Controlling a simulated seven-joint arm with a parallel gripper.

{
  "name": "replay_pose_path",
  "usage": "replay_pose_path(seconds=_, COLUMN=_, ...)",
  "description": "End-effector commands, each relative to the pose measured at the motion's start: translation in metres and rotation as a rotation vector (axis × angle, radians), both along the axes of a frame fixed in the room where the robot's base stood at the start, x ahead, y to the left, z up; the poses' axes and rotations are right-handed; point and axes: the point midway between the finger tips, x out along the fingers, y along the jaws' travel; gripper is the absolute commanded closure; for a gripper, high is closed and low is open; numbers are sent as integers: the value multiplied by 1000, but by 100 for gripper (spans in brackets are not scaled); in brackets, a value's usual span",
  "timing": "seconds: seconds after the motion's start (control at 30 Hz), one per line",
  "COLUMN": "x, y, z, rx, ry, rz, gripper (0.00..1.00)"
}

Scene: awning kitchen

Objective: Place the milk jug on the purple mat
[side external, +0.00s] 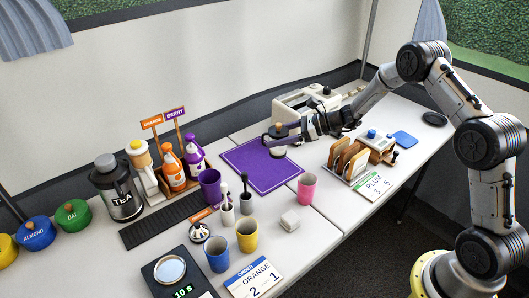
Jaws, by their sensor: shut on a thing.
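The purple mat (250,176) lies flat on the white table near the middle of the view. My gripper (285,136) reaches in from the right, over the mat's far right part. It is shut on a small jug-like thing (278,129), which I take to be the milk jug. The jug looks upright, with a pale body and darker parts. The fingers hide part of it. I cannot tell whether its base touches the mat or hangs just above it.
A beige machine (306,99) stands close behind my gripper. A toast rack (348,160) and a pink cup (307,188) stand right of the mat. A purple cup (210,186) and bottles (172,167) stand left. A tea dispenser (117,190) is farther left.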

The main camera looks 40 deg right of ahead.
Motion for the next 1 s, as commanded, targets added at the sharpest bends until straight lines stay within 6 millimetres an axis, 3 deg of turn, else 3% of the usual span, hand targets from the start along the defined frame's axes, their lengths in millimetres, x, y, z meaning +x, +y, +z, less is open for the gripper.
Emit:
replay_pose_path(seconds=0.2, x=34, y=0, z=-33, rx=0, ry=0, rz=1, gripper=100)
replay_pose_path(seconds=0.4, x=52, y=-1, z=-53, rx=-1, ry=-3, rz=1, gripper=100)
replay_pose_path(seconds=0.67, x=61, y=-1, z=-64, rx=-1, ry=-3, rz=1, gripper=100)
replay_pose_path(seconds=0.83, x=60, y=-2, z=-89, rx=0, ry=-1, rz=-1, gripper=100)
replay_pose_path(seconds=1.0, x=61, y=-2, z=-93, rx=-1, ry=-4, rz=0, gripper=100)
